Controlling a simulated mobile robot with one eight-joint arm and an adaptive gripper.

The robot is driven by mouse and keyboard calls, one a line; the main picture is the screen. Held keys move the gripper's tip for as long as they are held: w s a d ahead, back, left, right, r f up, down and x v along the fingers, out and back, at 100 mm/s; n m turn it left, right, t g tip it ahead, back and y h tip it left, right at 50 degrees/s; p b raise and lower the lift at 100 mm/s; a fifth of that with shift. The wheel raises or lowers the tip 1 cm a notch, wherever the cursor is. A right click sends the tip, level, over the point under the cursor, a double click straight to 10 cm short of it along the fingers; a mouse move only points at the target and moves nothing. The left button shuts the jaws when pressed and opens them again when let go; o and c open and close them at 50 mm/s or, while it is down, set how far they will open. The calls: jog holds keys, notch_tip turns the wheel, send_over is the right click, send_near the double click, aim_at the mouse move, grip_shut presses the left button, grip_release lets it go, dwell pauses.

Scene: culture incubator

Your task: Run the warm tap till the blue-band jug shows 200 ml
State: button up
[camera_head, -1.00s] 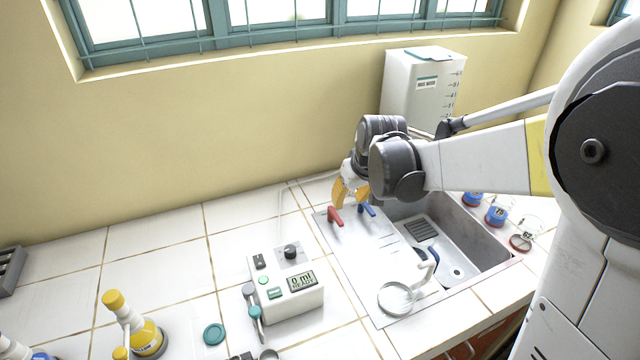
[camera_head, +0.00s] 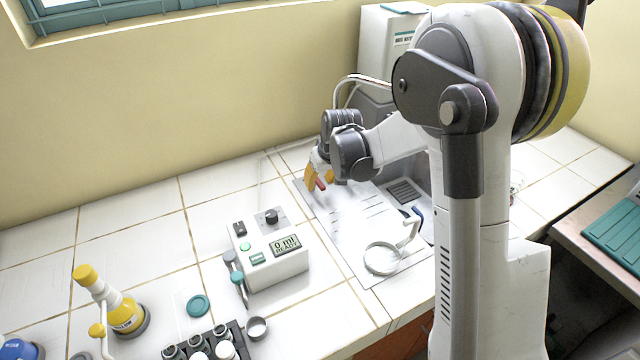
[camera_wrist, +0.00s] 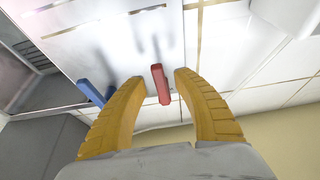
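My gripper (camera_head: 318,180) is over the back-left of the sink's draining board (camera_head: 352,215), beside the red tap handle (camera_head: 320,184). In the wrist view the two yellow fingers are apart, with the red handle (camera_wrist: 160,84) in the gap just ahead of the tips; I cannot tell if they touch it. The blue tap handle (camera_wrist: 92,92) stands to the left, near the left finger.
A pump-like unit (camera_head: 270,255) reads "0 ml READY". A yellow bottle (camera_head: 122,308), a teal lid (camera_head: 198,306) and a rack of vials (camera_head: 205,346) stand at the front left. A white tank (camera_head: 380,45) stands behind. My arm covers the basin's right side.

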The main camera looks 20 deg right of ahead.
jog(key=shift+c, duration=0.4)
grip_shut()
jog(key=shift+a+m+h, duration=0.4)
jog(key=shift+a+m, duration=0.2)
jog(key=shift+m, duration=0.4)
jog(key=shift+a+m+h, duration=0.35)
jog(key=shift+m+h, duration=0.05)
jog(key=shift+m, duration=0.7)
jog(key=shift+o, duration=0.4)
grip_release()
